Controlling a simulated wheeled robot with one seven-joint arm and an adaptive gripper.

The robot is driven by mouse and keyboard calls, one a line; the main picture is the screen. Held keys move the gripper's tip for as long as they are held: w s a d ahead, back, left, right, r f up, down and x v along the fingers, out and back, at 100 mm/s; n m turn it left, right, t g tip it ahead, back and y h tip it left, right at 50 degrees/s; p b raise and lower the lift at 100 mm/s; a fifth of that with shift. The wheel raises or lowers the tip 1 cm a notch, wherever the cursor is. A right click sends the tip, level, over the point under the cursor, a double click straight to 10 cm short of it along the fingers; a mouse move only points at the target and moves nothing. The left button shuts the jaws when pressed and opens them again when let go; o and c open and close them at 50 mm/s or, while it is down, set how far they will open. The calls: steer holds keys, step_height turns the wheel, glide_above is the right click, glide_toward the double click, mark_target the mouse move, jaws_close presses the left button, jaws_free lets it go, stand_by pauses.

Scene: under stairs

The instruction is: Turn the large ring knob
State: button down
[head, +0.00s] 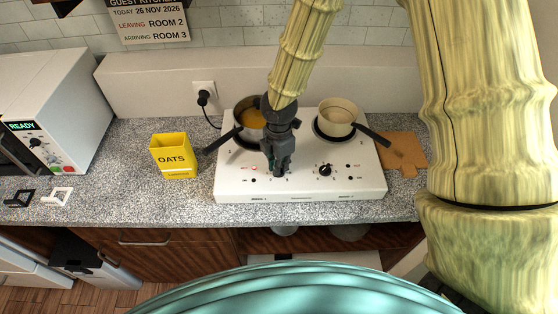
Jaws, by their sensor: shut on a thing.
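A white two-ring hob (303,190) stands on the counter. My gripper (281,172) points down at the left half of its front panel and is shut on a knob there. The fingers hide that knob, so its pointer cannot be read. A second black knob (325,170) shows uncovered on the right of the panel. A small red light (254,168) glows left of my gripper. A pot with orange-yellow contents (254,119) stands on the left ring, partly hidden by my gripper. A pale pot (338,113) stands on the right ring, with a dark rim of the ring visible.
A yellow oats box (173,156) stands left of the hob, near the left pot's handle (222,139). The right pot's handle (373,134) reaches over a wooden board (403,153). A white microwave (56,105) is at far left. A plug (204,96) is in the wall socket.

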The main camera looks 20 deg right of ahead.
steer(key=shift+w+r+n+p, duration=0.1)
steer(key=shift+n+p, duration=0.55)
steer(key=shift+n, duration=0.75)
steer(key=c, duration=1.5)
jaws_free()
steer(key=shift+c, duration=0.2)
step_height(320, 180, up, 12)
steer(key=shift+d, duration=0.15)
